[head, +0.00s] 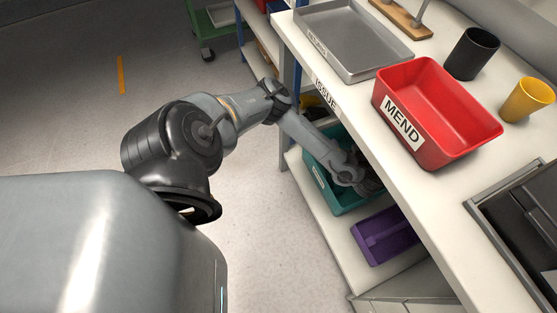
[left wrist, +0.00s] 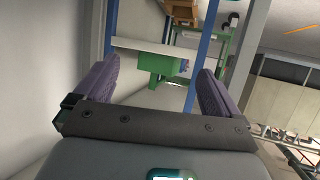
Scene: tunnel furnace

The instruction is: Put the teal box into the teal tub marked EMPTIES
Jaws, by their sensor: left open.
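A teal tub (head: 333,196) stands on the shelf below the counter in the head view. It has a pale label on its near-left wall, too small to read. My left arm reaches under the counter, and my left gripper (head: 371,186) is at or over the tub, partly hidden by the counter edge. In the left wrist view my left gripper (left wrist: 158,67) has its two fingers wide apart with nothing between them. I cannot make out a separate teal box; the tub's inside is largely hidden. My right gripper is not in view.
A purple bin (head: 388,237) sits beside the tub on the shelf. On the counter (head: 425,215) above are a red MEND tub (head: 453,113), a grey tray (head: 352,42), a black cup (head: 472,54) and a yellow cup (head: 527,100). The floor left of the shelf is clear.

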